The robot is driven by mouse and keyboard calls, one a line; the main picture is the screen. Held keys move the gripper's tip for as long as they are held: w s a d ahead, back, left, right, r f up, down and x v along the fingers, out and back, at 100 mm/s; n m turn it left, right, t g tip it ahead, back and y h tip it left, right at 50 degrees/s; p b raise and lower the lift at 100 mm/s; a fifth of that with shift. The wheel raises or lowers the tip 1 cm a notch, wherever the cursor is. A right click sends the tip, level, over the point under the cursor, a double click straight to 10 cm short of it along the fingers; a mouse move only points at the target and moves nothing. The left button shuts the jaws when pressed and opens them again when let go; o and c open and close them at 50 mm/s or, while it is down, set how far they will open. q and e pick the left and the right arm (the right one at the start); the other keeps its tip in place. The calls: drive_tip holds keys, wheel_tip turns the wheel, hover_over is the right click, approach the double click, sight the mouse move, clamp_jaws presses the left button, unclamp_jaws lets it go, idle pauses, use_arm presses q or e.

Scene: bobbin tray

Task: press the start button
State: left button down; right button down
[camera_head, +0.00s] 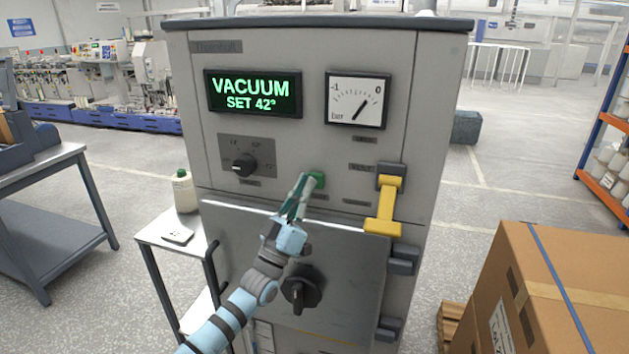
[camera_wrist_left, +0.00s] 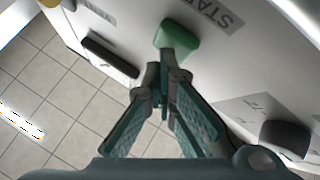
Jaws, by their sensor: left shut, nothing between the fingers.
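The green start button (camera_head: 317,179) sits on the grey machine's front panel, below the gauge. It also shows in the left wrist view as a green block (camera_wrist_left: 180,36) beside a label reading "STAR", the rest cut off. My left gripper (camera_head: 303,178) is shut and empty, its fingertips right at the button. In the left wrist view the closed fingertips (camera_wrist_left: 166,60) overlap the button's lower edge; I cannot tell whether they press it. My right gripper is not in view.
The machine's display (camera_head: 253,93) reads "VACUUM SET 42°". A black knob (camera_head: 244,165) is left of the button, a yellow lever (camera_head: 386,205) right of it. A cardboard box (camera_head: 560,290) stands at right, a small side table (camera_head: 160,238) at left.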

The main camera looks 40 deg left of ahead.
use_arm(q)
drive_tip(key=shift+s+d+p, duration=0.25)
drive_tip(key=shift+s+p, duration=0.25)
drive_tip(key=shift+s, duration=0.05)
drive_tip(key=s+p, duration=0.1)
drive_tip(key=s+d+p, duration=0.1)
drive_tip(key=s+p, duration=0.2)
drive_tip(key=shift+s+d, duration=0.3)
drive_tip(key=shift+s, duration=0.1)
idle(0.6)
